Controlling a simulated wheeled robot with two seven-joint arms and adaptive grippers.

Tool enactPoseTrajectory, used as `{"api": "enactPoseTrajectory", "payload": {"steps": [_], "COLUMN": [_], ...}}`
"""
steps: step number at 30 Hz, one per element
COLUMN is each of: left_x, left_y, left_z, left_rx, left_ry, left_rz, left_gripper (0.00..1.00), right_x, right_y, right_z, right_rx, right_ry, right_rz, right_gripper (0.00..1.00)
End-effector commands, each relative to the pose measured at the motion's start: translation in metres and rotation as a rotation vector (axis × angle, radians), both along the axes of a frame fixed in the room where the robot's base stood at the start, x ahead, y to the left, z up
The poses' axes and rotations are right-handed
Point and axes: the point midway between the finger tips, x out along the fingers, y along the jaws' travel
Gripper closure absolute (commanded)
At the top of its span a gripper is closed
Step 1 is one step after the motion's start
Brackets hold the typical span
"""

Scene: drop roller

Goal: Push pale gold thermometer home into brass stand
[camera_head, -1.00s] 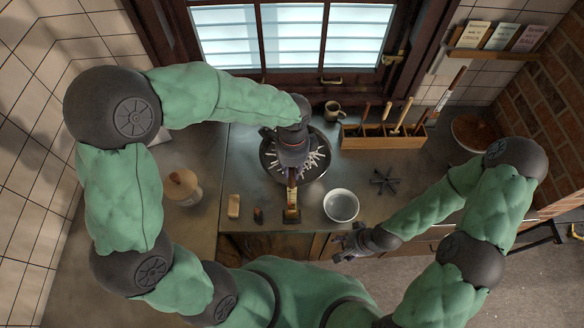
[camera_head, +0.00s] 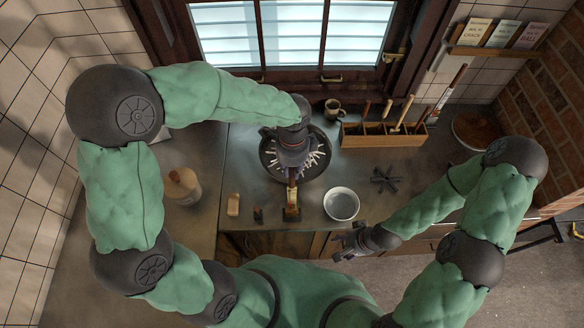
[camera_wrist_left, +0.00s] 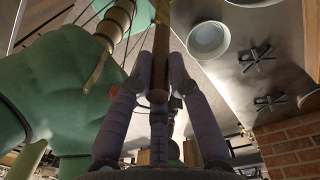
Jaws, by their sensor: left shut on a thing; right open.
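My left gripper (camera_head: 292,168) is above the counter in front of the window. In the left wrist view its fingers (camera_wrist_left: 159,92) are shut on a slim brown and gold piece (camera_wrist_left: 160,55), which appears to be the pale gold thermometer (camera_head: 292,187). The brass stand (camera_head: 291,213) is at the counter's front edge, just below the gripper in the head view. The thermometer lines up with the stand; whether it is inside cannot be told. My right gripper (camera_head: 345,245) is open and empty, low in front of the counter.
A white bowl (camera_head: 341,204) and a dark star-shaped piece (camera_head: 384,180) are to the right. A wooden block (camera_head: 233,205) and a lidded jar (camera_head: 182,186) are left. A wooden tool box (camera_head: 382,136) stands behind.

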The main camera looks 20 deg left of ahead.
Motion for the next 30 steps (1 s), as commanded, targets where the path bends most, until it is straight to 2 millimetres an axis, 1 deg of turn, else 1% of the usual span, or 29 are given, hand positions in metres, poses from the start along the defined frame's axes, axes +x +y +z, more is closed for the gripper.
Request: {"api": "enactPoseTrajectory", "payload": {"steps": [19, 30], "left_x": [0.000, 0.000], "left_y": [0.000, 0.000], "left_z": [-0.012, -0.012], "left_rx": [0.000, 0.000], "left_ry": [-0.001, -0.001], "left_rz": [0.000, 0.000], "left_gripper": [1.00, 1.00], "right_x": [0.000, 0.000], "right_y": [0.000, 0.000], "right_z": [-0.008, -0.008], "right_rx": [0.000, 0.000], "right_ry": [0.000, 0.000], "right_rz": [0.000, 0.000], "right_gripper": [0.40, 0.40]}}
